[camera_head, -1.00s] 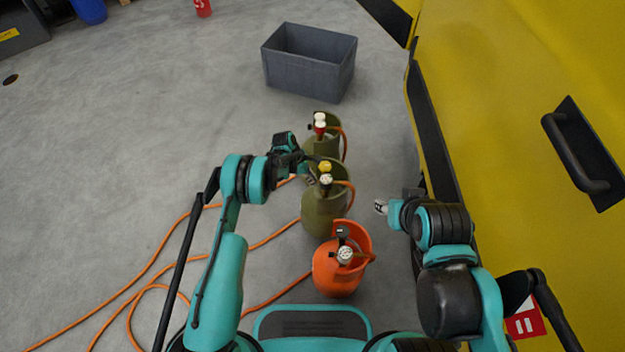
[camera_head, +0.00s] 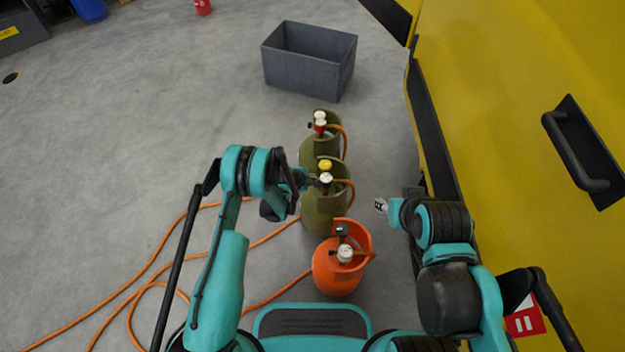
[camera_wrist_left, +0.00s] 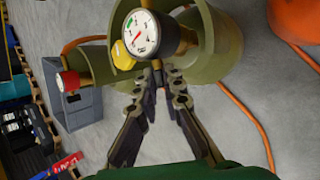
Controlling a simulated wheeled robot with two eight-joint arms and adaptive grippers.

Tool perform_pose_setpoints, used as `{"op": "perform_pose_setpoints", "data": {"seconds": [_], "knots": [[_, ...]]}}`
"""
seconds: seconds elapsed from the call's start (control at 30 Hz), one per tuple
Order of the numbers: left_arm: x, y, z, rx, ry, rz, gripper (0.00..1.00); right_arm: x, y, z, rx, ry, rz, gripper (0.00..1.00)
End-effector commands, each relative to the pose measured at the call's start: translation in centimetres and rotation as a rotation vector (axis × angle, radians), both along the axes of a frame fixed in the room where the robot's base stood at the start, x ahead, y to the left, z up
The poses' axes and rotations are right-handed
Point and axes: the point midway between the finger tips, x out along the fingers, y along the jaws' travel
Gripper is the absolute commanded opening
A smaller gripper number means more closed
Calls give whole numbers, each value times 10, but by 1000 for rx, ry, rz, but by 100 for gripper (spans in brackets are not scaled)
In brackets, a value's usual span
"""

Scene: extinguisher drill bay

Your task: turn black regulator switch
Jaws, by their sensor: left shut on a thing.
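The middle green cylinder (camera_head: 316,215) has a regulator with a yellow knob (camera_head: 325,165) and a white-faced gauge (camera_head: 326,178). In the left wrist view its gauge (camera_wrist_left: 140,34) and yellow knob (camera_wrist_left: 122,56) are close up. My left gripper (camera_head: 312,183) reaches this regulator from the left. Its fingertips (camera_wrist_left: 160,76) are shut on a small black part below the gauge, which looks like the black regulator switch (camera_wrist_left: 157,65); the fingers mostly hide it. My right gripper (camera_head: 380,206) hangs right of the cylinders, touching nothing; its finger gap is too small to judge.
An orange cylinder (camera_head: 335,278) with a black knob (camera_head: 342,230) stands nearer me. Another green cylinder (camera_head: 309,152) with a red regulator (camera_head: 320,128) stands behind. Orange hoses (camera_head: 150,265) lie at left. A grey crate (camera_head: 308,75) stands beyond; a yellow wall (camera_head: 500,110) bounds the right.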

Motion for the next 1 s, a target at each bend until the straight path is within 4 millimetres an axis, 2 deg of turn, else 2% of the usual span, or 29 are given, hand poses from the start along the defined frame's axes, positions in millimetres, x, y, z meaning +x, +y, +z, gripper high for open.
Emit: {"op": "perform_pose_setpoints", "data": {"seconds": [0.63,0.7,0.73,1.0], "knots": [[-1,0,-1,0,-62,0,0,0,0,0,0,0,0,40],[-1,0,-1,0,-62,0,24,0,0,0,0,0,0,40],[-1,0,-1,0,-62,0,29,0,0,0,0,0,0,40],[-1,0,-1,0,-61,0,29,0,0,0,0,0,0,40]]}}
